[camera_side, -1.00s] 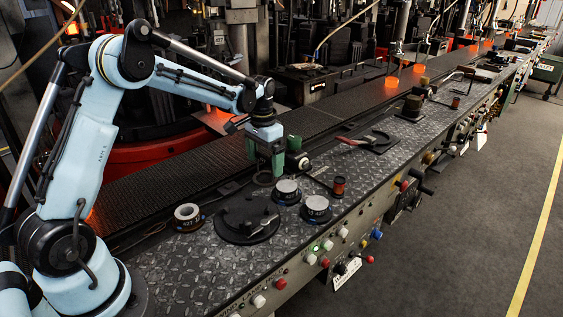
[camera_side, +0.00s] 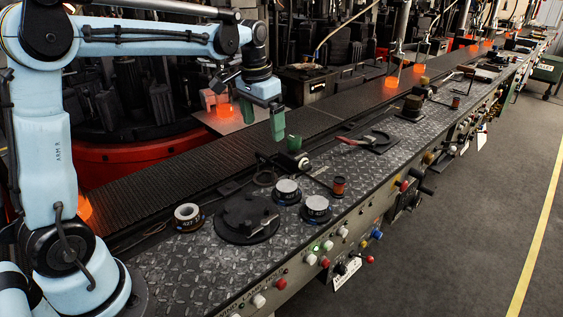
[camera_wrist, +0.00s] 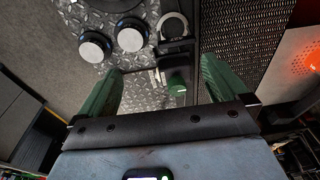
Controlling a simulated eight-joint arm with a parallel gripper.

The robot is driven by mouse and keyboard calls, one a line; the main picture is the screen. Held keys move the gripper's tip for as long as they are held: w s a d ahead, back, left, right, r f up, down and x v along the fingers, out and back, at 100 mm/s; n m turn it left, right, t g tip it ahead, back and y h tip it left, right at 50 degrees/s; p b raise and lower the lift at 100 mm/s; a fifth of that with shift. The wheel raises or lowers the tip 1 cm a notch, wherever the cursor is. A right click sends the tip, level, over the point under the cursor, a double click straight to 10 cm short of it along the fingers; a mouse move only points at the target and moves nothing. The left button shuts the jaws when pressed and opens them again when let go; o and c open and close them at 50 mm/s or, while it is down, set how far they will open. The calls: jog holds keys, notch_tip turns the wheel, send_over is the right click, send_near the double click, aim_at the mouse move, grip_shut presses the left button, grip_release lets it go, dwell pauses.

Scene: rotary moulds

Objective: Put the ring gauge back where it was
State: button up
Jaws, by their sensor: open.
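A pale thick ring with dark markings on its side (camera_side: 187,213) sits flat on a dark round base at the left of the bench; it looks like the ring gauge. A thinner dark ring (camera_side: 264,178) lies farther back, near the black cylinder; the wrist view shows it as a grey-rimmed circle (camera_wrist: 172,27). I cannot tell for certain which ring is the gauge. My gripper (camera_side: 284,134) has green fingers, is open and empty, and hangs above the back edge of the bench, apart from both rings. The wrist view shows the fingers spread wide (camera_wrist: 160,75).
Two white-topped discs (camera_side: 287,187) (camera_side: 316,205) and a black round plate (camera_side: 246,218) stand in front. A black cylinder (camera_side: 293,159) and a copper-coloured spool (camera_side: 338,186) are close by. The conveyor (camera_side: 190,165) runs behind; a glowing orange piece (camera_side: 223,110) lies beyond it.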

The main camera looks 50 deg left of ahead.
jog(key=s+d+f+t, duration=0.3)
jog(key=s+d+t, duration=0.2)
jog(key=s+d, duration=0.4)
jog(key=s, duration=0.5)
jog(key=shift+s+d+f+t, duration=0.15)
jog(key=shift+s+t, duration=0.05)
jog(key=shift+t, duration=0.2)
